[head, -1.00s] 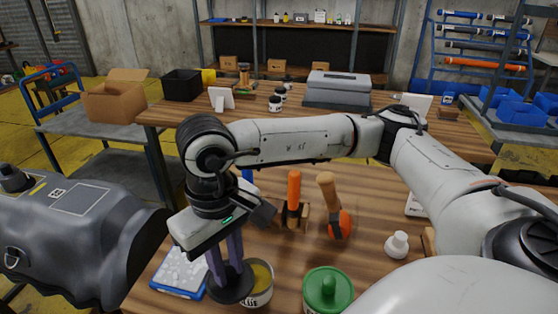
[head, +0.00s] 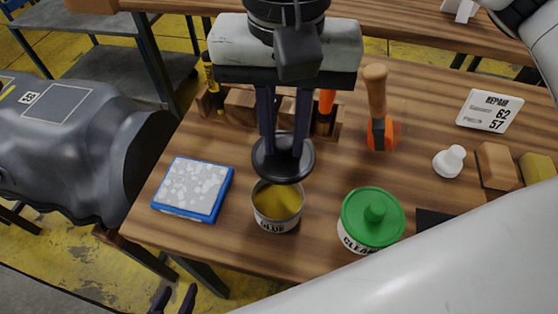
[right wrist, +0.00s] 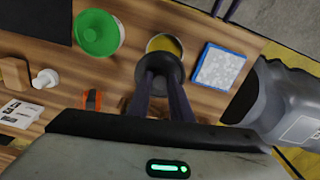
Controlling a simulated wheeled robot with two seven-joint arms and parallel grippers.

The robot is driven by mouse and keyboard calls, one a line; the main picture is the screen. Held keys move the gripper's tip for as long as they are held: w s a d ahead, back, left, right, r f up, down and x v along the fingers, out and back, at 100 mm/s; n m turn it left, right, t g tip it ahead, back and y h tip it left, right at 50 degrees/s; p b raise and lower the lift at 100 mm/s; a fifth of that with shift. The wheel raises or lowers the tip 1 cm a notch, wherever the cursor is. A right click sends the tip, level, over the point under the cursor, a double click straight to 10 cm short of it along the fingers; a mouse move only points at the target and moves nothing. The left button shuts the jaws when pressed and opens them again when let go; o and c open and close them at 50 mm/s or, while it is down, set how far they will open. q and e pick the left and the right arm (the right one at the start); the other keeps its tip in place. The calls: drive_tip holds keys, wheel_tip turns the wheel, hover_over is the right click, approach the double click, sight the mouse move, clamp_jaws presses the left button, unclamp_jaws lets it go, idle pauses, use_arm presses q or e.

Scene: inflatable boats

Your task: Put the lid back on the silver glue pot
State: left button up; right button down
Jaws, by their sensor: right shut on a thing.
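The silver glue pot (head: 277,218) stands open near the table's front edge, with yellow glue inside. My right gripper (head: 283,148) points down and is shut on the knob of the dark round lid (head: 268,170). The lid is held above the pot, toward its far side in the head view, and does not sit on the rim. In the right wrist view the lid (right wrist: 160,70) covers part of the pot's opening (right wrist: 164,43). My left gripper (head: 175,299) is at the bottom left edge, empty, its fingertips apart.
A green-lidded cleaner tub (head: 372,218) stands right of the pot, and a blue-edged pad (head: 193,188) lies left.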

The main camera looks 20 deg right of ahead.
sight(278, 170)
drive_tip(key=shift+s+a+r+m+b, duration=0.15)
drive_tip(key=shift+s+a+m+b, duration=0.3)
drive_tip(key=shift+s+a+m, duration=0.4)
drive_tip(key=shift+s, duration=0.2)
drive_tip(key=shift+f+b, duration=0.75)
drive_tip(key=shift+f, duration=0.4)
wheel_tip(278, 170, down, 3)
drive_tip(key=shift+r+b, duration=0.1)
drive_tip(key=shift+b, duration=0.95)
drive_tip(key=shift+f+b, duration=0.45)
drive_tip(key=shift+f+b, duration=0.25)
drive_tip(key=shift+b, duration=0.9)
